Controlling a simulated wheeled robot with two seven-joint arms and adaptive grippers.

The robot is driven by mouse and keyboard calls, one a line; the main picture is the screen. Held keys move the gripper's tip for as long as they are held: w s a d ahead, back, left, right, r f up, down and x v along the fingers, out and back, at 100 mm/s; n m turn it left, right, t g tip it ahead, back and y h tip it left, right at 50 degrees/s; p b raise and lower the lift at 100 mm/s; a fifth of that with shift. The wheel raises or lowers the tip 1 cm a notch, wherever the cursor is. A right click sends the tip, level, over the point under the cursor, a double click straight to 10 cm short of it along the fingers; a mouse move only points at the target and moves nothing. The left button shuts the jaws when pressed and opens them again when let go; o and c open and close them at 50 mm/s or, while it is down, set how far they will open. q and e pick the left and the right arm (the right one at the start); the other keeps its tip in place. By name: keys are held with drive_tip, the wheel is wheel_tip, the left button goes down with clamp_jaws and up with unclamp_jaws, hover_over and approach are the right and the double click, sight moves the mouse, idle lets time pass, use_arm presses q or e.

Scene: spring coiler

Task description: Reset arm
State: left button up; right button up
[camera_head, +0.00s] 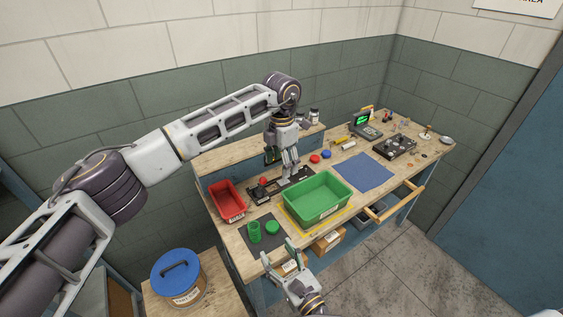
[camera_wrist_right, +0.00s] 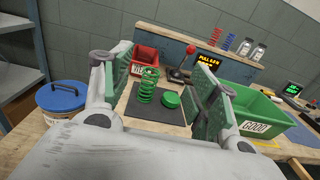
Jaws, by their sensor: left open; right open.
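My left gripper (camera_head: 289,166) hangs fingers down over the dark base of the lever device with a red knob (camera_head: 263,182). It is open, and I see nothing held in it. My right gripper (camera_head: 278,251) is open and empty at the bench's front edge. In the right wrist view its two fingers frame a green coil spring (camera_wrist_right: 147,86) and a green round piece (camera_wrist_right: 171,100). Both stand apart from the fingers on a dark mat (camera_wrist_right: 150,113). The spring is upright; in the head view it (camera_head: 254,233) is left of the round piece (camera_head: 272,227).
A red bin (camera_head: 229,201) is at the bench's left, and a green bin (camera_head: 318,199) labelled GOOD sits mid-bench. A blue mat (camera_head: 362,174) lies clear to its right. A blue-lidded bucket (camera_head: 178,271) stands at lower left.

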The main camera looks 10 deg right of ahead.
drive_tip(key=shift+r, duration=1.7)
drive_tip(key=shift+s+f, duration=0.1)
idle(0.6)
